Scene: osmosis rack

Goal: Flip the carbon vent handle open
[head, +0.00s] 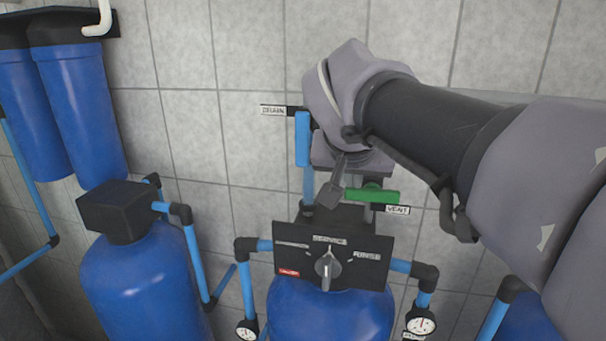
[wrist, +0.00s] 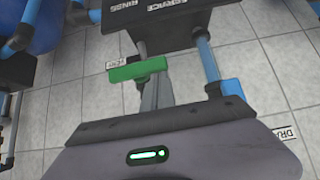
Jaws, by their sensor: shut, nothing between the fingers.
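The green vent handle (head: 372,194) lies crosswise above the control head of the middle blue tank, beside the VENT label (head: 397,210). It also shows in the wrist view (wrist: 138,69). My gripper (head: 329,197) is shut and empty, pointing down just left of the handle in the head view. In the wrist view my gripper's fingertips (wrist: 157,85) reach the right part of the handle. I cannot tell whether they touch it. The valve under the handle is partly hidden.
A blue drain handle (head: 303,138) stands upright left of my gripper, by the DRAIN label (head: 273,110). The black control panel (head: 333,256) with a dial is below. Blue pipes (head: 246,275) flank it. A tiled wall (head: 240,45) is behind.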

